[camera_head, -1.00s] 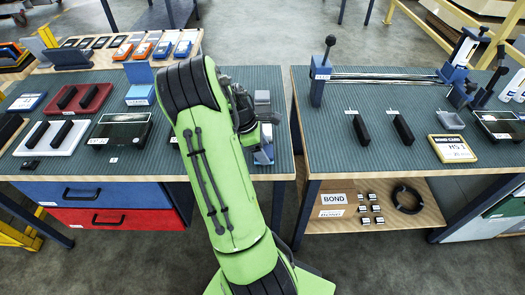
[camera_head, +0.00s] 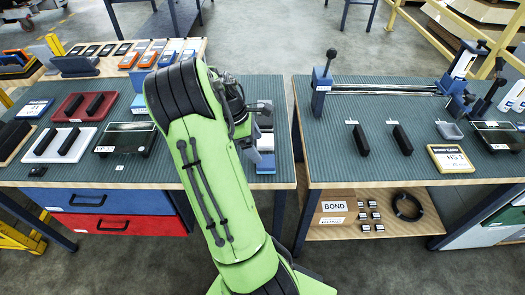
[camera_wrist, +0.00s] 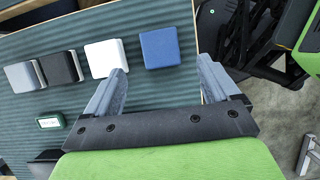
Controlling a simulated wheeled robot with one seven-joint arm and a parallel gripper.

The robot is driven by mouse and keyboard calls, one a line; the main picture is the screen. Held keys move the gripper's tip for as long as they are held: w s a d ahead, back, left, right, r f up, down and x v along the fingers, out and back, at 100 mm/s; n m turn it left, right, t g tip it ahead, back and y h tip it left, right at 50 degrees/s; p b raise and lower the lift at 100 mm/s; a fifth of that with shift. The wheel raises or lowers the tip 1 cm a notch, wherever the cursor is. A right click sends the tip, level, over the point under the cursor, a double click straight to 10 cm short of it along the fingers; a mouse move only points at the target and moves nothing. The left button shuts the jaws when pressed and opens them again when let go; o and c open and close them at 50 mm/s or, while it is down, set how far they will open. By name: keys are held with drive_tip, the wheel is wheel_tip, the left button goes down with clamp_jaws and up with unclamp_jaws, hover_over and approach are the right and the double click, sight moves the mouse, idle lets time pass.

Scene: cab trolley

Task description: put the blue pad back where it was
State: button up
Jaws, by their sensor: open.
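The blue pad (camera_wrist: 160,47) lies flat on the green ribbed bench top, at the right end of a row in the wrist view. A white pad (camera_wrist: 107,57), a black pad (camera_wrist: 62,67) and a grey-and-white pad (camera_wrist: 22,76) lie to its left, with gaps between most of them. My gripper (camera_wrist: 162,66) is open and empty, with its fingertips spread about the near edge of the blue pad in the picture; their height above it is hard to tell. In the head view the blue pad (camera_head: 265,166) shows near the front right of the left bench, and my arm hides most of the gripper.
A small green label block (camera_wrist: 50,122) stands near the row. The left bench (camera_head: 210,176) holds trays and a dark scale (camera_head: 125,138) further left. A gap separates it from the right bench (camera_head: 350,178), which carries black bars and a lever fixture.

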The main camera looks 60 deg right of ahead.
drive_tip(key=w+a+r+m+t, duration=0.1)
drive_tip(key=w+a+r+t, duration=0.2)
drive_tip(key=a+r, duration=0.5)
drive_tip(key=w+a+r+m+t, duration=0.25)
drive_tip(key=a+r, duration=0.25)
drive_tip(key=a, duration=0.5)
drive_tip(key=s+a+r+m+t+y, duration=0.1)
drive_tip(key=s+a, duration=0.3)
drive_tip(key=a, duration=0.4)
drive_tip(key=s+a+r+m+t+y, duration=0.1)
drive_tip(key=s+a+r+t, duration=0.1)
drive_tip(key=a, duration=0.7)
drive_tip(key=s+t+p, duration=0.1)
drive_tip(key=s, duration=0.1)
drive_tip(key=shift+s, duration=0.4)
